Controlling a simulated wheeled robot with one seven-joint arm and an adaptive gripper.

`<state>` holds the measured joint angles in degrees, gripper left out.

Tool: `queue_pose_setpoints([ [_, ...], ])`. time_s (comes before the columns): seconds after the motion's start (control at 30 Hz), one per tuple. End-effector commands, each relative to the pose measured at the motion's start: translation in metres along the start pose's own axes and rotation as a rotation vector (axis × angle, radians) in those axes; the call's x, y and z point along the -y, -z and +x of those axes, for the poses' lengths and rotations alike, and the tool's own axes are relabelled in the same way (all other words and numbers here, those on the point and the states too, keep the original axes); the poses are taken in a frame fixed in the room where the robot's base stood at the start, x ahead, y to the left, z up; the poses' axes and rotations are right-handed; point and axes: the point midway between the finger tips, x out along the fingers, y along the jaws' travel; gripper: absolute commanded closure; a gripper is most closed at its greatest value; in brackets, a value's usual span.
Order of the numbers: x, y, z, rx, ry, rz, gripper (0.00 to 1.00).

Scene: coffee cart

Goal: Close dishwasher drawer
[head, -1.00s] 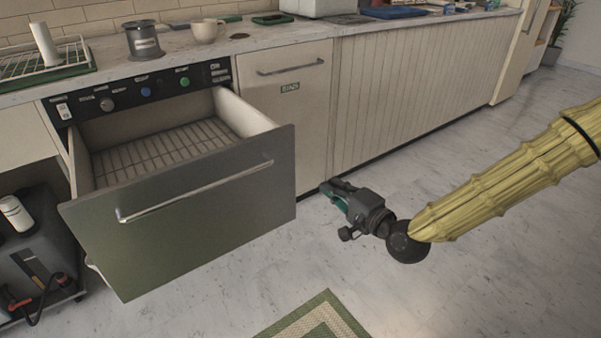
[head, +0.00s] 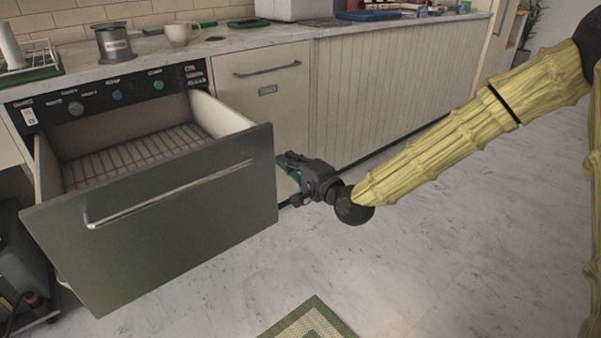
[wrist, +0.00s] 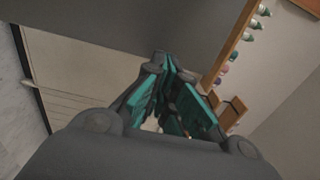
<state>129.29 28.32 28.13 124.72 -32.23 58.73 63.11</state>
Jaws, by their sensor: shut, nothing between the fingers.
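The dishwasher drawer (head: 165,225) is pulled well out below a black control panel (head: 112,95). It has a dark grey-green front with a long bar handle (head: 170,194) and a wire rack (head: 135,157) inside that looks empty. My gripper (head: 283,160) is shut and empty. In the head view its tips are at the right edge of the drawer front, partly behind it; I cannot tell whether they touch. In the wrist view the teal-padded fingers (wrist: 170,62) come together in front of a dark grey surface.
A cabinet door (head: 262,95) with a bar handle is right of the drawer. A grey canister (head: 112,42) and a cream cup (head: 182,34) stand on the counter above. The floor (head: 410,230) in front is clear apart from a green-bordered mat (head: 310,322).

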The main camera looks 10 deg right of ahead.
Motion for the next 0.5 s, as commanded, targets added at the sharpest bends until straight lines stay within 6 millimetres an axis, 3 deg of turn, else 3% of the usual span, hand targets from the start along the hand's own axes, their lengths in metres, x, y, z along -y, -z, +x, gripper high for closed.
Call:
queue_pose_setpoints([
  [0.2, -0.002, 0.0, 0.026, 0.001, 0.0, -0.002, 1.0],
  [0.5, 0.0, 0.0, 0.038, -0.001, 0.0, -0.001, 1.0],
])
